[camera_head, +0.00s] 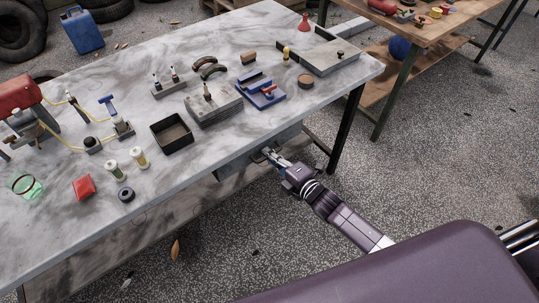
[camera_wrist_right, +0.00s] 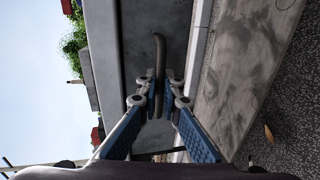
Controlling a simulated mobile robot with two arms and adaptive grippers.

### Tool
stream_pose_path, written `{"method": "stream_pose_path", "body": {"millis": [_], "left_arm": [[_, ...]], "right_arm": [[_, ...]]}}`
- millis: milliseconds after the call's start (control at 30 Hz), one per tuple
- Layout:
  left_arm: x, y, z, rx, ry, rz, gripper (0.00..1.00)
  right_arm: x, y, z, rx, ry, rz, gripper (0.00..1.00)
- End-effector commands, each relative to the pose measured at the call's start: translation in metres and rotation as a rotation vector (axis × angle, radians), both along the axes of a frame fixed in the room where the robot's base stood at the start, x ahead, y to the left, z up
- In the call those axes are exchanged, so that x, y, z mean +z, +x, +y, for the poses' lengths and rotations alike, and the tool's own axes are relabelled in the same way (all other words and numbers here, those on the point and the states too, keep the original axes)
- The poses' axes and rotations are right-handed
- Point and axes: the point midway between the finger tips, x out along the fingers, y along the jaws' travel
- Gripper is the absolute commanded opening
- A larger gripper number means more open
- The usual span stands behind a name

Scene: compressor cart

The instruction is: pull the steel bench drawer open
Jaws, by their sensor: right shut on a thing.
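The steel bench drawer (camera_head: 232,166) is a grey box front under the near edge of the marbled bench top. In the right wrist view its flat grey face (camera_wrist_right: 125,40) fills the middle, with a dark bar handle (camera_wrist_right: 159,50) on it. My right gripper (camera_head: 268,155) is at the drawer front. In the right wrist view its fingers (camera_wrist_right: 158,88) are shut on the handle, one to each side of it. How far the drawer stands out cannot be told. My left gripper is in neither view.
A bench leg (camera_head: 345,130) stands right of my right gripper.

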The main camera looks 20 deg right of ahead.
Motion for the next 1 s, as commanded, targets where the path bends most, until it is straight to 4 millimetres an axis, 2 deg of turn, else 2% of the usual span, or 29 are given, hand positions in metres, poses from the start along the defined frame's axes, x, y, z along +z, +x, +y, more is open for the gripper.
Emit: {"method": "stream_pose_path", "body": {"millis": [167,333,800,1000], "left_arm": [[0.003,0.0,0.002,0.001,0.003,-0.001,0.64],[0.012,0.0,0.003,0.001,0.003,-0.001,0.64],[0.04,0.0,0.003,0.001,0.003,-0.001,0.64],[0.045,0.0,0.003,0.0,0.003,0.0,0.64]], "right_arm": [[0.0,-0.007,-0.002,0.0,0.0,0.003,0.0],[0.0,-0.029,-0.01,0.0,-0.001,0.006,0.0],[0.0,-0.135,-0.049,-0.001,-0.002,0.007,0.0],[0.0,-0.17,-0.061,0.0,0.0,0.005,0.0]]}}
